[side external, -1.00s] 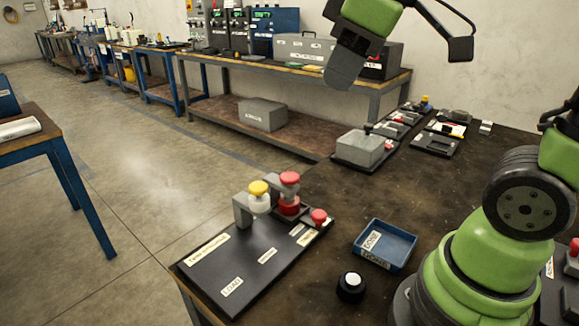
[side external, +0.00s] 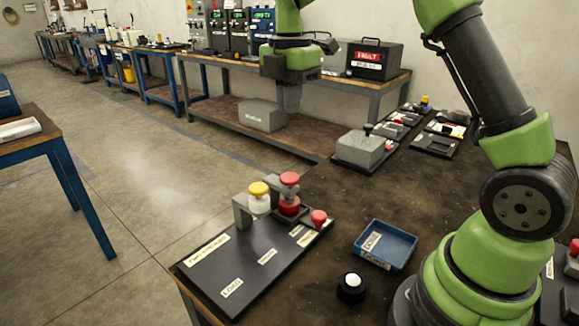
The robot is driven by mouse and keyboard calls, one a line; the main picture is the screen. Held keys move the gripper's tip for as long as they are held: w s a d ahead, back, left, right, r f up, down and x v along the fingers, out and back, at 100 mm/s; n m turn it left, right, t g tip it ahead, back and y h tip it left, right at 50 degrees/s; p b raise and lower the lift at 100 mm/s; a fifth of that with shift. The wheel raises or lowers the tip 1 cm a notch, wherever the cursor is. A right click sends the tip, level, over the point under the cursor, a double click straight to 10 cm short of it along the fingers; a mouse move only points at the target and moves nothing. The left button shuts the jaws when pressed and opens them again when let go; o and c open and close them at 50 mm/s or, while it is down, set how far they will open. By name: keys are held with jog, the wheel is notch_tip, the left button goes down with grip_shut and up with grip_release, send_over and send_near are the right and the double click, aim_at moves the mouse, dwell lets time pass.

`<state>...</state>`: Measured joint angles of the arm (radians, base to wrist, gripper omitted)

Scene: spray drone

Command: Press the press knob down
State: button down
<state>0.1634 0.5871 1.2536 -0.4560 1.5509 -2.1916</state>
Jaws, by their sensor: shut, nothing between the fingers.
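A black board (side external: 262,262) on the near table carries the knobs. A tall red-topped knob (side external: 290,179) stands above a red round part (side external: 289,205) at its back edge. A yellow-topped knob (side external: 258,188) over a white part (side external: 259,204) stands just left of it, by a grey bracket. A smaller red knob (side external: 319,217) stands at the board's right side. I cannot tell which is the press knob. My gripper (side external: 289,110) points down, shut and empty, above the tall red knob in the picture and apart from it.
A blue tray (side external: 386,247) and a black button with a white top (side external: 351,287) lie right of the board. A grey box (side external: 359,149) and several small fixtures stand farther back. The middle of the table is clear.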

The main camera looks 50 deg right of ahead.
aim_at(290, 177)
notch_tip(290, 177, down, 14)
jog(key=shift+r, duration=0.1)
dwell(0.6)
jog(key=shift+f, duration=1.05)
notch_tip(290, 177, up, 14)
jog(key=shift+r, duration=0.25)
dwell(0.8)
